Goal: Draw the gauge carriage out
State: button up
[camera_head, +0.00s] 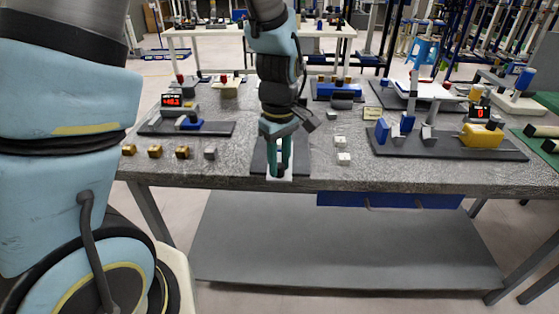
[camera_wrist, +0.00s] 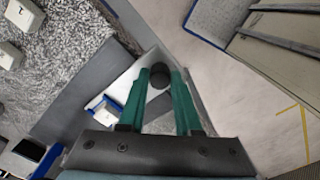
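My gripper (camera_head: 279,170) points down at the front edge of the table, in the middle. Its two green fingers (camera_wrist: 161,77) stand on either side of a black round knob (camera_wrist: 160,76) and appear to touch it on both sides. The knob sits on a pale carriage plate (camera_wrist: 136,80), which I take to be the gauge carriage. The plate lies over a dark base plate (camera_head: 260,158) at the table edge. A small white block with blue edges (camera_wrist: 103,107) shows left of the fingers. My arm hides much of this fixture in the head view.
A fixture with a red display reading about 48.3 (camera_head: 172,101) stands at left. Another with a yellow block (camera_head: 481,135) stands at right. Small brass blocks (camera_head: 155,151) and pale blocks (camera_head: 343,158) flank my gripper.

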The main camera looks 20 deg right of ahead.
jog(key=o, duration=0.4)
notch_tip(320, 180, up, 11)
jog(key=b, duration=0.1)
dwell(0.4)
jog(key=shift+f, duration=0.1)
jog(key=w+a+f+m, duration=0.2)
jog(key=a, duration=1.1)
jog(key=w+a+f+m+t, duration=0.1)
jog(key=w+a+f+m, duration=0.1)
jog(key=a, duration=1.1)
jog(key=shift+a+f+m+t, duration=0.3)
jog(key=shift+f+m, duration=0.2)
jog(key=shift+m, duration=0.1)
